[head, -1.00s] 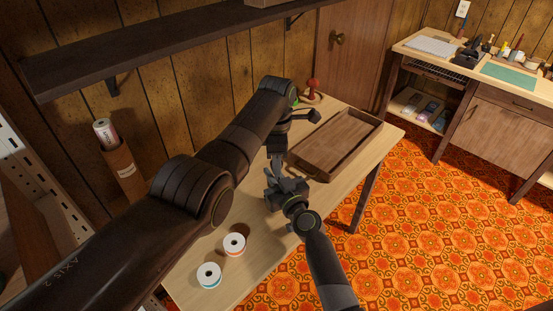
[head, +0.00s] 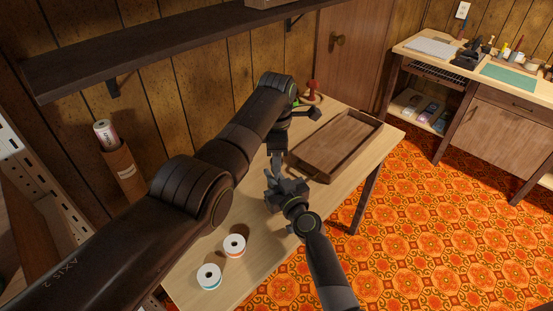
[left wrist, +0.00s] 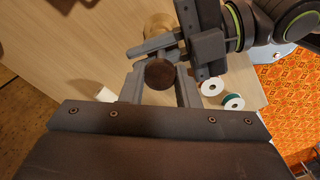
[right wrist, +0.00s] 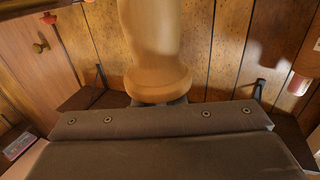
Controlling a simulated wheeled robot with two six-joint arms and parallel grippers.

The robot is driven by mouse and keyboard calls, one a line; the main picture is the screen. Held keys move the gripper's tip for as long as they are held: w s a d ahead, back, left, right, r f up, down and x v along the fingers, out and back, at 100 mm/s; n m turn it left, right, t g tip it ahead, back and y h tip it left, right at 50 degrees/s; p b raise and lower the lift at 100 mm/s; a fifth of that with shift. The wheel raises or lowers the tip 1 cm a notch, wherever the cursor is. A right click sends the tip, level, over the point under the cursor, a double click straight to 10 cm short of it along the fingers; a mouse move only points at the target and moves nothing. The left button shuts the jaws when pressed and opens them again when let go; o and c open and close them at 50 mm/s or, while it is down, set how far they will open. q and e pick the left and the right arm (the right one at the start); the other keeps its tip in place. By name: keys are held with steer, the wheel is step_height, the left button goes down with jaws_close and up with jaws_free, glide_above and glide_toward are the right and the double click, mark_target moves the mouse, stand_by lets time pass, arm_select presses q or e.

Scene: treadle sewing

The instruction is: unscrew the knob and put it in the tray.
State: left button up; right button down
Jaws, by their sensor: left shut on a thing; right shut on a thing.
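The dark brown round knob (left wrist: 160,75) sits between the fingers of my left gripper (left wrist: 160,84), which is shut on it. My left gripper also shows in the head view (head: 277,160), just above my right gripper (head: 279,187). A pale wooden piece (right wrist: 155,50) rises from my right gripper, which is shut on it; a bit of it shows beyond the fingers in the left wrist view (left wrist: 158,26). The shallow brown wooden tray (head: 377,122) lies on the table, right of both grippers, and looks empty.
Two thread spools (head: 234,244) (head: 209,275) stand on the near part of the table (head: 255,285). A red-topped object (head: 313,90) stands at the back behind my left wrist. A dark shelf (head: 150,48) hangs above, along the wall.

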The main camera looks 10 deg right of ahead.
arm_select(q)
steer(key=shift+r, duration=0.6)
steer(key=shift+r, duration=2)
arm_select(e)
steer(key=c, duration=1.4)
jaws_free()
